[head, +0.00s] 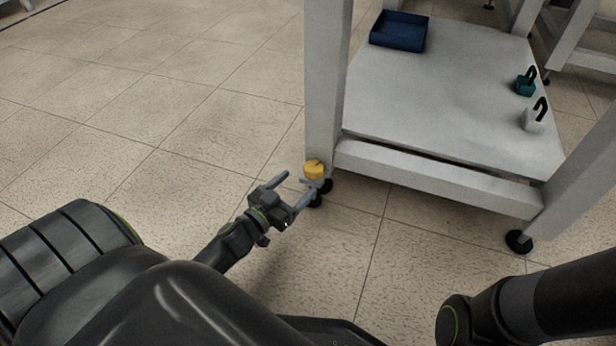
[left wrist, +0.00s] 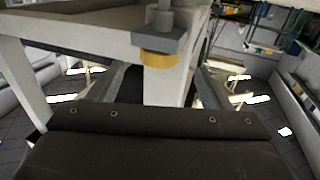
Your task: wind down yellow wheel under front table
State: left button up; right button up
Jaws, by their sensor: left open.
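The yellow wheel (head: 314,170) sits low at the near left leg (head: 325,90) of the front table, just above that leg's black feet. In the left wrist view the yellow wheel (left wrist: 158,59) is under a grey bracket, between the lines of my two fingers. My left gripper (head: 299,187) is open, with its fingers pointing toward the wheel and spread on either side of its direction. It holds nothing. I cannot tell whether a fingertip touches the wheel or leg. My right gripper is out of view.
The table's lower shelf (head: 440,110) holds a blue bin (head: 399,31), a teal weight-like block (head: 525,84) and a white one (head: 534,118), each with a black hook. Another black foot (head: 518,241) stands at the right leg. The tiled floor left of the table is clear.

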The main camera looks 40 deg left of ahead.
aim_at(307, 176)
pick_arm(q)
jog(key=shift+w+d, duration=0.15)
jog(key=shift+w, duration=1.25)
jog(key=shift+w+d, duration=0.15)
jog(key=shift+w, duration=1.2)
jog(key=shift+c, duration=0.2)
